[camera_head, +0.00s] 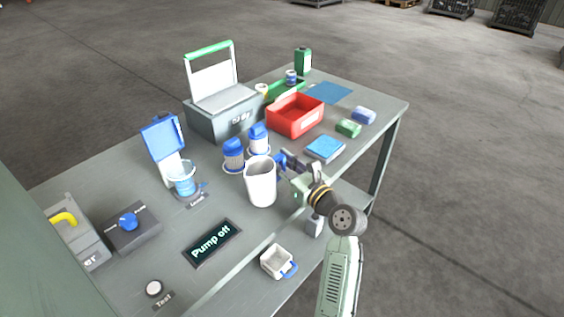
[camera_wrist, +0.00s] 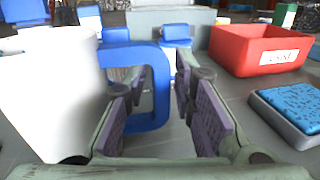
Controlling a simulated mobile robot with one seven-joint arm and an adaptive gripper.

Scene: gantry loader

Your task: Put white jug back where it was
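The white jug (camera_head: 261,184) stands upright on the grey bench, near its front edge, left of my gripper. Its blue handle (camera_wrist: 158,95) points towards my gripper. My gripper (camera_head: 287,166) is low over the bench at the handle. In the wrist view its fingers (camera_wrist: 168,112) are apart, with the outer bar of the handle between them. A gap shows between the bar and the right finger; contact with the left finger cannot be told. The jug's white wall (camera_wrist: 48,90) fills the left of the wrist view.
Two blue-topped filters (camera_head: 233,154) stand behind the jug. A red bin (camera_head: 295,128) and a blue sponge tray (camera_head: 324,149) are to the right. A "Pump off" display (camera_head: 212,242) lies front left. A small white container (camera_head: 276,262) with a blue handle sits below the front edge.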

